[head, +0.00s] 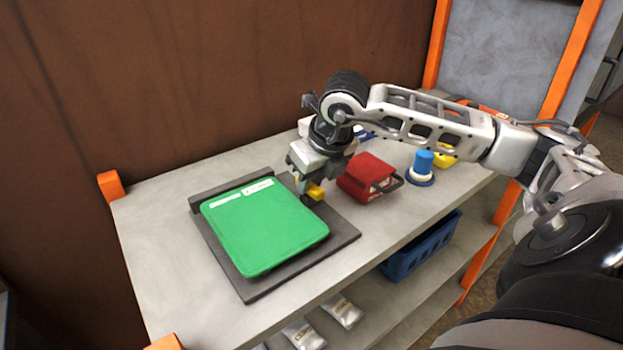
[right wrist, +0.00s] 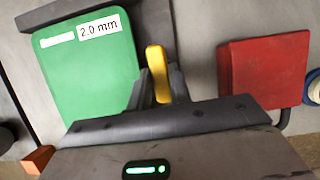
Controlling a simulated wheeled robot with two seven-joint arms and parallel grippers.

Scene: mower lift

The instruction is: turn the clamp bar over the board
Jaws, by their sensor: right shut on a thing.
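The green board (head: 262,228) lies flat on a dark grey base plate (head: 345,236), which has a raised dark bar along its back edge. The board also shows in the right wrist view (right wrist: 85,75), with a white label reading "2.0 mm". The yellow clamp bar (head: 316,193) is at the board's right edge; in the right wrist view the clamp bar (right wrist: 157,62) lies beside the board, roughly along its edge, not across it. My right gripper (head: 304,188) points down and is shut on the clamp bar, with a finger on each side. My left gripper is not in view.
A red case (head: 368,177) with a dark handle stands just right of the plate. A blue knob-like thing (head: 423,163) and a yellow item (head: 446,156) stand farther right. A blue basket (head: 422,246) is on the shelf below. The grey bench top (head: 155,255) is clear at left.

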